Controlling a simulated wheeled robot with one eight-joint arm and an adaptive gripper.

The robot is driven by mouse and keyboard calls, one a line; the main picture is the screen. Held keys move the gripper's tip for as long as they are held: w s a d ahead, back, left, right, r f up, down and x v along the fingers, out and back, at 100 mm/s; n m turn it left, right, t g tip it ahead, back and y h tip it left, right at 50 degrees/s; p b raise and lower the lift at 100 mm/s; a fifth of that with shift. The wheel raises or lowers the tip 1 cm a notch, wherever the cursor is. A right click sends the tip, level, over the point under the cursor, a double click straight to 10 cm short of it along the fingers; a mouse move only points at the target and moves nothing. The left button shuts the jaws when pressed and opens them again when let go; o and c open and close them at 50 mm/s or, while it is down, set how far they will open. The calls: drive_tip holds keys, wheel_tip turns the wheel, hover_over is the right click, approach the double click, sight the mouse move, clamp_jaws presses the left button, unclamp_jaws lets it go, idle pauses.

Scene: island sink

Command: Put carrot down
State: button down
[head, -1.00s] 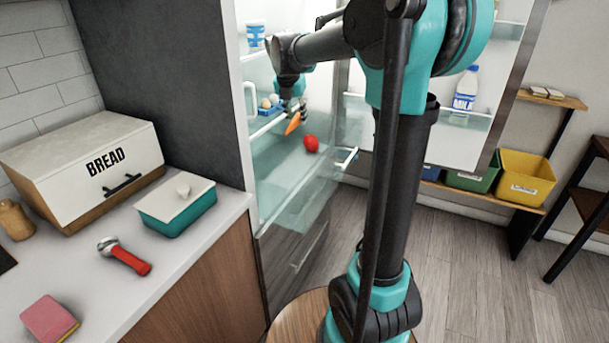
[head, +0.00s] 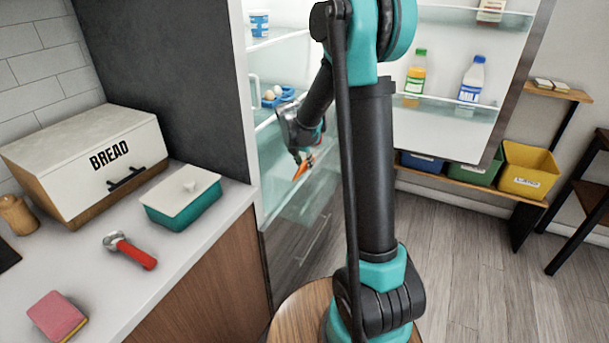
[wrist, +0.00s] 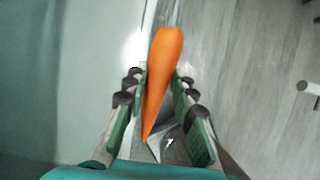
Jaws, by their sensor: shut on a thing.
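The carrot (head: 301,171) is orange and hangs in my gripper (head: 306,155), over the clear open drawer (head: 278,197) of the fridge. In the wrist view the carrot (wrist: 163,70) lies between the two green-padded fingers of my gripper (wrist: 159,76), with its thin end towards the palm. The gripper is shut on it. The wrist view shows pale drawer surface on the left and grey floor on the right. My arm hides part of the drawer and the fridge inside.
The open fridge door (head: 450,60) holds a milk bottle (head: 470,82) and a juice bottle (head: 415,75). An egg holder (head: 277,96) sits on a fridge shelf. The counter at left carries a bread box (head: 90,160) and a teal lidded box (head: 182,205).

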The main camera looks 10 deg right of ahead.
sight(304, 182)
drive_tip(key=shift+f, duration=2.65)
drive_tip(key=c, duration=1.2)
unclamp_jaws()
drive_tip(key=shift+f, duration=0.1)
drive_tip(key=v, duration=1.2)
